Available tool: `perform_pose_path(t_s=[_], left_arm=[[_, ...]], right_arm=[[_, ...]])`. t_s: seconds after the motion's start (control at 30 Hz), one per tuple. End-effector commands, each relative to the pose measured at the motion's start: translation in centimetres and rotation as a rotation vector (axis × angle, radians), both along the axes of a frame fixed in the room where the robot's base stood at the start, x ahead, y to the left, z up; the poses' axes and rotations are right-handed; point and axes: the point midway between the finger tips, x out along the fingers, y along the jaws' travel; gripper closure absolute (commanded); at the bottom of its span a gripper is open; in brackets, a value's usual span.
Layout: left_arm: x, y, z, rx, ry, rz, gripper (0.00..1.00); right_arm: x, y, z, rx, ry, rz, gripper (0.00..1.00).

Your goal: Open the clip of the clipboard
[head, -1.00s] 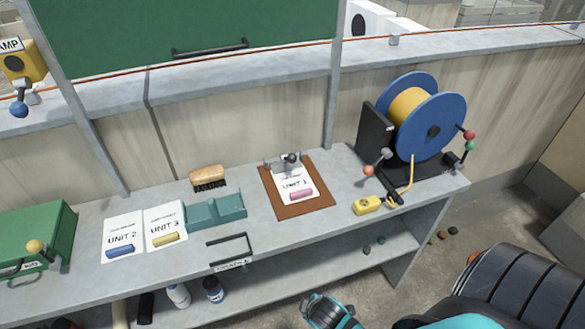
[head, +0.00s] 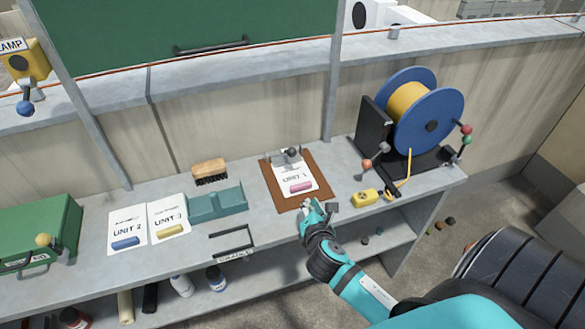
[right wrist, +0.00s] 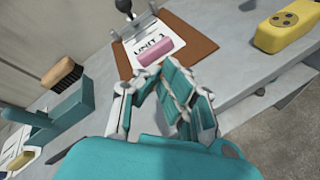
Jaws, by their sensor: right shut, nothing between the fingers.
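The brown clipboard (head: 286,201) lies on the grey bench, with a white "UNIT 1" sheet (head: 290,173) and a pink block (head: 301,186) on it. Its metal clip (head: 279,160) with a dark knob (head: 293,152) is at the far edge. In the right wrist view the clip (right wrist: 141,22) and knob (right wrist: 124,5) are at the top, partly cut off. My right gripper (head: 314,207) is shut and empty. It is at the near edge of the clipboard, apart from the clip. My left gripper is not in view.
A cable reel (head: 428,115) on a black stand and a yellow box (head: 366,198) are to the right. A brush (head: 210,170), a teal tray (head: 216,205) and two more sheets (head: 127,231) are to the left. The space above the clipboard is free.

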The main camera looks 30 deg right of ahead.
Motion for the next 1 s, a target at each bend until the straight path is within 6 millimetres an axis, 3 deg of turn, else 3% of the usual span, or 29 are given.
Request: perform_pose_path(t_s=[0.13,0.3,0.73,1.0], left_arm=[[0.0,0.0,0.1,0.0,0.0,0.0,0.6],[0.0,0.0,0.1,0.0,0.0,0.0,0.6],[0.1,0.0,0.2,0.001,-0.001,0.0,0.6],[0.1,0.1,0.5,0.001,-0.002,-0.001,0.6]], right_arm=[[3.2,-0.4,1.5,-0.399,0.035,0.194,1.0],[4.7,-0.3,2.1,-0.631,0.065,0.297,1.0],[5.2,-0.4,2.1,-0.655,0.067,0.306,1.0],[9.0,-1.8,1.4,-0.654,0.067,0.304,1.0]])
